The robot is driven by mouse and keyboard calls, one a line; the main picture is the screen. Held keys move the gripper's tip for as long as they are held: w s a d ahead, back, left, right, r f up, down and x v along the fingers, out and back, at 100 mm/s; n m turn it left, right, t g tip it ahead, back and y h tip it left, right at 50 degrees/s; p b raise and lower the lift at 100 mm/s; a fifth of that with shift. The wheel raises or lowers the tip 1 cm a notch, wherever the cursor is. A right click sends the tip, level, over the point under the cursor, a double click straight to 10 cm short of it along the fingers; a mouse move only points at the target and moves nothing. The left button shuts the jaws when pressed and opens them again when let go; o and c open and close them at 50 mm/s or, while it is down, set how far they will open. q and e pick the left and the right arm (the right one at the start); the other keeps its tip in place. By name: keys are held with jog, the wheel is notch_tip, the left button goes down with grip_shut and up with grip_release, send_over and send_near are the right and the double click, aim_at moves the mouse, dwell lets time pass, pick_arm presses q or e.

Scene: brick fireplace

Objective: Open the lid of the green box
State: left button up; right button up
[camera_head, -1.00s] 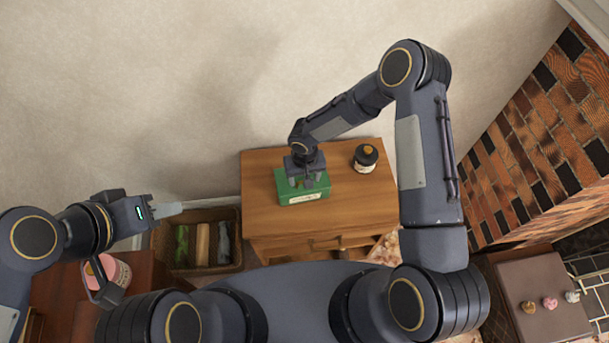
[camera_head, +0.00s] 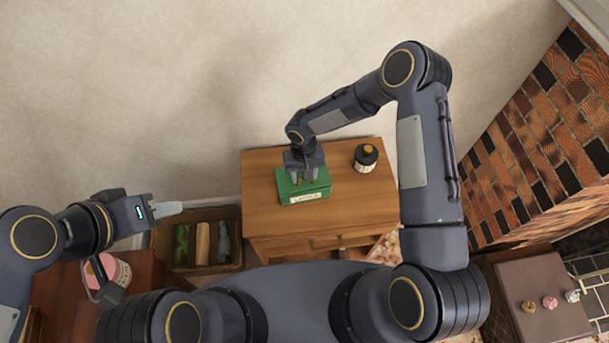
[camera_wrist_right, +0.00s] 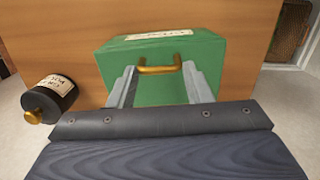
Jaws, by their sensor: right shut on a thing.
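The green box (camera_head: 318,188) with a pale label on its front stands on the wooden cabinet; it also shows in the right wrist view (camera_wrist_right: 210,55). A brass handle (camera_wrist_right: 160,70) is fixed on the box. My right gripper (camera_head: 305,178) comes down over the box from behind. The lid seam is hard to make out, and no gap shows. My left gripper (camera_head: 168,209) is away to the left, seen side-on and apart from the box; its finger opening is unclear.
A dark jar (camera_head: 366,158) with an orange-brown knob stands right of the box on the cabinet top (camera_head: 350,215). A basket (camera_head: 205,267) with several items lies below my left gripper. A pink-and-white tub (camera_head: 118,272) is at lower left. The cabinet top's front is clear.

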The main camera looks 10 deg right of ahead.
aim_at(301, 172)
jog(key=shift+w+r+g+b, duration=0.2)
jog(key=shift+w+g+b, duration=0.35)
jog(key=shift+g, duration=0.15)
jog(key=w+g+b, duration=0.1)
jog(key=b, duration=0.1)
jog(key=w+r+g+b, duration=0.1)
jog(key=b, duration=0.1)
jog(key=w+g+b, duration=0.1)
jog(key=g+b, duration=0.1)
jog(key=shift+w+a+r, duration=0.1)
jog(key=shift+a+r, duration=0.15)
jog(key=shift+r, duration=0.15)
jog(key=shift+o, duration=0.4)
jog(key=shift+r+h, duration=0.2)
jog(key=shift+h, duration=0.1)
jog(key=o, duration=1.1)
jog(key=shift+o, duration=0.2)
jog(key=b+v, duration=0.1)
jog(key=v, duration=0.6)
jog(key=shift+w+r, duration=0.3)
